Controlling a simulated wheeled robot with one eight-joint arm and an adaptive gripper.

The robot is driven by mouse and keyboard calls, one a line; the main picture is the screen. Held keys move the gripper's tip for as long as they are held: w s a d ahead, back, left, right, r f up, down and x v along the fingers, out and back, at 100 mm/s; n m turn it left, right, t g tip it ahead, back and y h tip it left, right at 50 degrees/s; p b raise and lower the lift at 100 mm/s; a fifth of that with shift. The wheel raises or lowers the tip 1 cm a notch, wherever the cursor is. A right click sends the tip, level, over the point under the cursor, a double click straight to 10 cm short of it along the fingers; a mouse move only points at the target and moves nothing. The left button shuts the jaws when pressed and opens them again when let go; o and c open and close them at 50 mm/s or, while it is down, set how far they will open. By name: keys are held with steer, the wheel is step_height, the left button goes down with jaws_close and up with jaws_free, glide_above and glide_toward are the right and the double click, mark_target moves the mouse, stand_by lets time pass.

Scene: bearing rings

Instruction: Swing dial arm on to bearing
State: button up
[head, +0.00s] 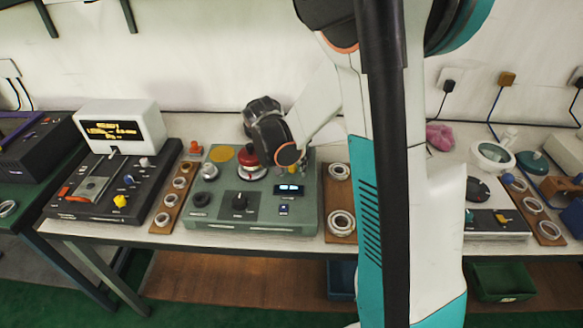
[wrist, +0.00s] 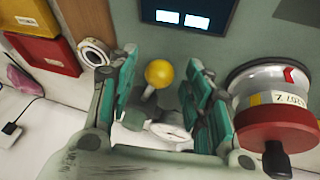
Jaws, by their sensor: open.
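The dial arm shows in the wrist view as a yellow ball knob (wrist: 159,73) on a short metal stem. A round white dial face (wrist: 171,131) is just below it. My gripper (wrist: 162,68) is open, with one finger on each side of the ball and a visible gap to each. The bearing (wrist: 264,84), a silver ring with a label and a red mark, is to the right, apart from the dial. A red cap with a black knob (wrist: 277,130) is against it.
The machine's lit display (head: 289,190) and black selector knob (head: 239,200) are at its front. Boards with rings stand left (head: 169,200) and right (head: 340,187) of it. A white-topped black tester (head: 122,128) is farther left. My arm hides part of the bench at right.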

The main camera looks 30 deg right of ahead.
steer(key=shift+c, duration=0.6)
jaws_close()
steer(key=shift+s, duration=0.1)
steer(key=s+d+n, duration=0.1)
steer(key=n, duration=0.1)
steer(key=s+d+n+t, duration=0.1)
steer(key=shift+s+d+n+y, duration=0.15)
steer(key=shift+d+n+y, duration=0.05)
steer(key=shift+n+y, duration=0.2)
steer(key=d+n, duration=0.1)
steer(key=s+d+n+t+y, duration=0.1)
steer(key=n, duration=0.1)
steer(key=shift+s+d+n, duration=0.15)
steer(key=shift+d+n, duration=0.15)
steer(key=shift+s+d+n+t+y, duration=0.1)
steer(key=shift+d+n+t+y, duration=0.3)
steer(key=shift+d+n, duration=0.3)
steer(key=shift+d, duration=1.1)
